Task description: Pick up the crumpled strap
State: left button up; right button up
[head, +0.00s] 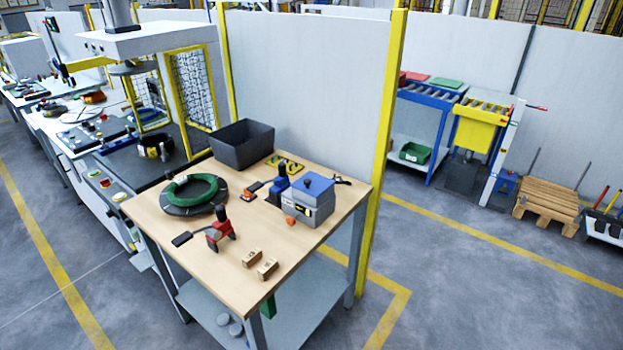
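A small dark twisted piece (342,180) lies at the back right corner of the wooden-topped table (180,255), behind the grey and blue box-shaped device. It may be the crumpled strap, but it is too small to tell for sure. A green coil (193,188) lies on a dark round plate at the table's left side. Neither of my grippers is in view.
On the table stand a dark open bin (242,146), a grey device with a blue top (312,200), a red tool (219,232) and two wooden blocks (252,258). A yellow post (383,140) rises by the table's right side.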

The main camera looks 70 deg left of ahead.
aim_at(341, 182)
jog(key=i+j+u, duration=0.1)
jog(key=i+u, duration=0.2)
jog(key=u, duration=0.2)
jog(key=i+u, duration=0.3)
jog(key=u, duration=0.2)
jog(key=i+l+u, duration=0.1)
jog(key=i+u, duration=0.15)
jog(key=u, duration=0.2)
jog(key=i+u, duration=0.2)
jog(key=u, duration=0.2)
jog(key=i+j+u, duration=0.1)
jog(key=u, duration=0.3)
jog(key=i+l+u, duration=0.1)
jog(key=i+u, duration=0.25)
jog(key=i+l+u, duration=0.1)
jog(key=u, duration=0.3)
jog(key=i+l+u, duration=0.2)
jog(key=i+u, duration=0.3)
